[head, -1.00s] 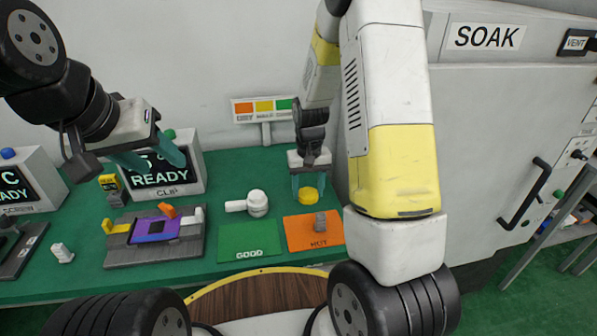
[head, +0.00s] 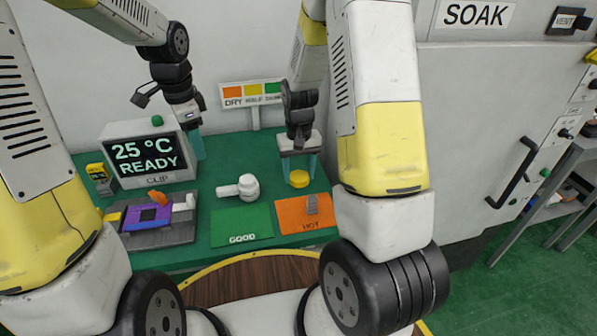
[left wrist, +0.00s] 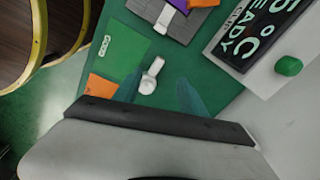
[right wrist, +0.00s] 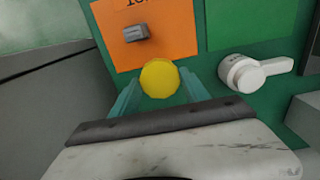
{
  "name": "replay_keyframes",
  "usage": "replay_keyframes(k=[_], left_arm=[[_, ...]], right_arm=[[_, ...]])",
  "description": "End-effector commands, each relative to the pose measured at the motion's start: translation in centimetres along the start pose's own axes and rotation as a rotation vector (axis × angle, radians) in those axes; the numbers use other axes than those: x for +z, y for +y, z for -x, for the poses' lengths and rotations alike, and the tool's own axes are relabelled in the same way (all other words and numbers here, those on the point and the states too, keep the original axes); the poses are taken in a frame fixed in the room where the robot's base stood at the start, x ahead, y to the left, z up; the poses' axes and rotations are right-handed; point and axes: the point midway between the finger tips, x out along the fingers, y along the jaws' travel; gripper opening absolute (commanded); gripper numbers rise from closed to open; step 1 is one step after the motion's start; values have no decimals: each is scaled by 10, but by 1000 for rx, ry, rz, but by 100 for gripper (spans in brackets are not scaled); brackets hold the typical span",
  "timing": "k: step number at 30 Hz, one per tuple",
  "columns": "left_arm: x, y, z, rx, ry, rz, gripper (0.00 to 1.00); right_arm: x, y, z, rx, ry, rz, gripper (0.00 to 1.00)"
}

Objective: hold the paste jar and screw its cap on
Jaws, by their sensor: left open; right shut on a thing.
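The white paste jar (head: 246,187), with a round top and a handle sticking out to the left, stands on the green bench behind the GOOD mat. It also shows in the left wrist view (left wrist: 150,78) and the right wrist view (right wrist: 240,72). My right gripper (head: 299,170) is shut on the yellow cap (head: 299,180), behind the orange mat and to the right of the jar. The cap sits between the teal fingers in the right wrist view (right wrist: 159,78). My left gripper (head: 198,145) is open and empty, raised behind and left of the jar, beside the READY display.
A green GOOD mat (head: 241,228) and an orange HOT mat (head: 290,222) with a small grey block (head: 312,204) lie in front. A grey fixture (head: 165,236) with a purple plate and the CLIP display box (head: 120,128) stand left. The SOAK cabinet (head: 480,110) walls off the right.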

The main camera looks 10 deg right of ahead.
Motion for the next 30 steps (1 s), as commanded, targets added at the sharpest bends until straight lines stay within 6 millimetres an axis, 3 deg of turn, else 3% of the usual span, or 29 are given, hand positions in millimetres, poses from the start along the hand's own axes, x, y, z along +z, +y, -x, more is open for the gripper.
replay_keyframes(k=[3,7,17,30], left_arm=[[-13,-10,-36,49,-22,-137,49],[-22,-15,-62,82,-32,-245,49],[-27,-17,-91,106,-37,-323,49],[-24,-10,-154,106,-37,-321,49]], right_arm=[[0,0,0,0,0,0,16],[0,0,0,0,0,0,16],[0,0,0,0,0,0,16],[0,0,0,0,0,0,16]])
